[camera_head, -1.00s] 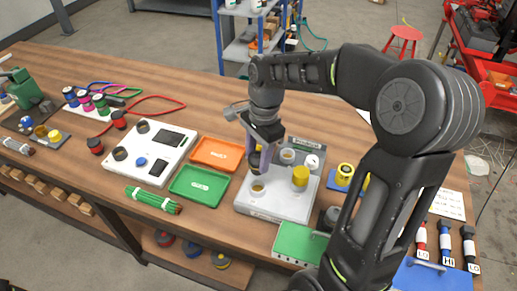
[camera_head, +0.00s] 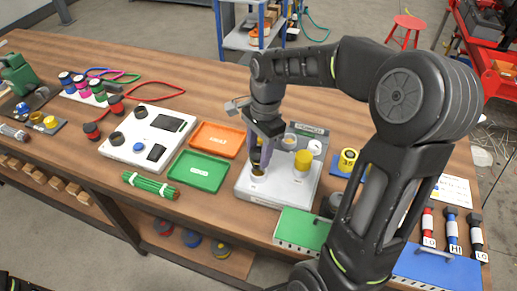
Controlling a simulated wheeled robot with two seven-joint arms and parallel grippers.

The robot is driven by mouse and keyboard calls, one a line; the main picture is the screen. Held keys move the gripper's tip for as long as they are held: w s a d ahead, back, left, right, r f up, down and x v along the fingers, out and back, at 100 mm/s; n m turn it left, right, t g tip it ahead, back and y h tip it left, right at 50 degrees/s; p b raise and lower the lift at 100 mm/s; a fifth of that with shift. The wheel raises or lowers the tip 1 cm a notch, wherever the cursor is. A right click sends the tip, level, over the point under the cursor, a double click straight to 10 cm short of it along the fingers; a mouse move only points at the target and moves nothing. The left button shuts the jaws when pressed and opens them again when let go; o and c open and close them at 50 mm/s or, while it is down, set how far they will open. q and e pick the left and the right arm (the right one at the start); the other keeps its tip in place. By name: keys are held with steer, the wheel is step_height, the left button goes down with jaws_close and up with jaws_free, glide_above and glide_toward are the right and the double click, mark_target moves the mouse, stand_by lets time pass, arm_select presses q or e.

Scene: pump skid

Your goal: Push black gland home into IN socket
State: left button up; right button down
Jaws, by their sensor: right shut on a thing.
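The pale grey skid block (camera_head: 247,187) stands on the bench right of the trays. Its front-left socket (camera_head: 258,171) has a brass-coloured rim; its label is too small to read. My right gripper (camera_head: 261,160), with purple-grey fingers, points down right over this socket. It is shut on a small dark piece, which looks like the black gland (camera_head: 257,167). The fingers hide most of it, and I cannot tell how deep it sits. A yellow gland (camera_head: 303,160) stands upright in the block to the right. My left gripper is out of view.
Green tray (camera_head: 198,172) and orange tray (camera_head: 217,139) lie left of the block. A white cap (camera_head: 315,147) stands at its back right. A green box (camera_head: 300,230) lies close in front. My right arm covers the bench to the right.

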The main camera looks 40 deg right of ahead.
steer(key=shift+f, duration=0.55)
steer(key=shift+r, duration=0.2)
stand_by(0.3)
steer(key=shift+f+b, duration=1.05)
steer(key=shift+f, duration=0.7)
stand_by(0.4)
steer(key=c, duration=0.7)
jaws_free()
